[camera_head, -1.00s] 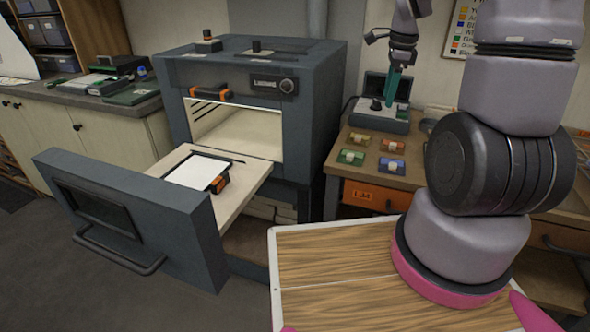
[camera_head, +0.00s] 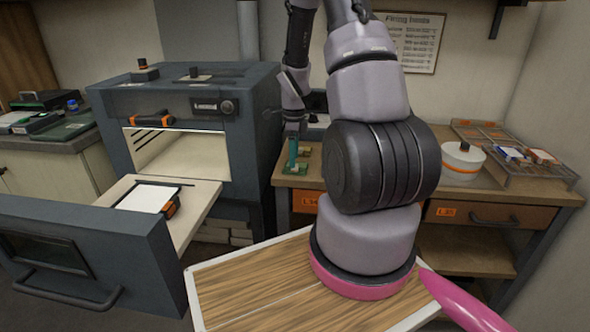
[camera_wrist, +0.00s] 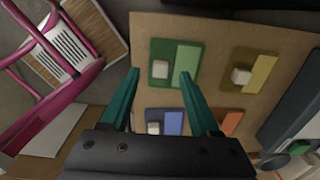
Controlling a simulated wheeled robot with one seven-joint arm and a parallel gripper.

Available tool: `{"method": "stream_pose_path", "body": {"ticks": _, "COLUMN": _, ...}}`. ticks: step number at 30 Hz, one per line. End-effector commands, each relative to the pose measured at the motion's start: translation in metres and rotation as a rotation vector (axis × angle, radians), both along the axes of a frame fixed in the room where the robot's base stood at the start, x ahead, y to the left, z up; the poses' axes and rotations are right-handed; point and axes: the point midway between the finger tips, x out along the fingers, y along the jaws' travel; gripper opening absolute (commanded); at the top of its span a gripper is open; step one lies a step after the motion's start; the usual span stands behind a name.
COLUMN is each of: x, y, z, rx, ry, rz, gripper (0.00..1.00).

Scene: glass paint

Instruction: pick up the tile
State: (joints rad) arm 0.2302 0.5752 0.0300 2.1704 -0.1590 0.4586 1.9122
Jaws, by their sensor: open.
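Several small two-tone tiles with pale blocks lie on the tan bench top in the wrist view: green (camera_wrist: 187,62), yellow (camera_wrist: 264,72), blue (camera_wrist: 172,122) and orange (camera_wrist: 231,121). My gripper (camera_wrist: 161,75) is open and empty above them. Its teal fingers appear on either side of the blue tile, with the tips near the green tile. The right finger and the gripper body partly hide the blue and orange tiles. In the head view my gripper (camera_head: 293,160) is low over the bench, near a green piece (camera_head: 294,169); my arm hides much of the bench.
A kiln (camera_head: 190,120) stands open at left, its drawer (camera_head: 75,262) pulled out with a white sheet (camera_head: 148,198) on it. At right are a white round pot (camera_head: 462,161) and a wire rack (camera_head: 540,172). My wood-topped base is in front.

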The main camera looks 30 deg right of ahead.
Motion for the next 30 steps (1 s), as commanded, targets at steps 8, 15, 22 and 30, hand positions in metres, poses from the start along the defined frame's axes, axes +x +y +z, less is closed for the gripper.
{"method": "stream_pose_path", "body": {"ticks": 8, "x": -0.001, "y": -0.001, "z": -0.028, "rx": 0.001, "ry": 0.001, "rz": 0.000, "gripper": 0.62}}
{"method": "stream_pose_path", "body": {"ticks": 15, "x": -0.001, "y": -0.001, "z": -0.028, "rx": 0.000, "ry": 0.000, "rz": 0.000, "gripper": 0.47}}
{"method": "stream_pose_path", "body": {"ticks": 22, "x": -0.001, "y": -0.001, "z": -0.028, "rx": 0.000, "ry": 0.000, "rz": 0.000, "gripper": 0.00}}
{"method": "stream_pose_path", "body": {"ticks": 30, "x": 0.000, "y": -0.001, "z": -0.023, "rx": -0.001, "ry": -0.002, "rz": 0.001, "gripper": 0.00}}
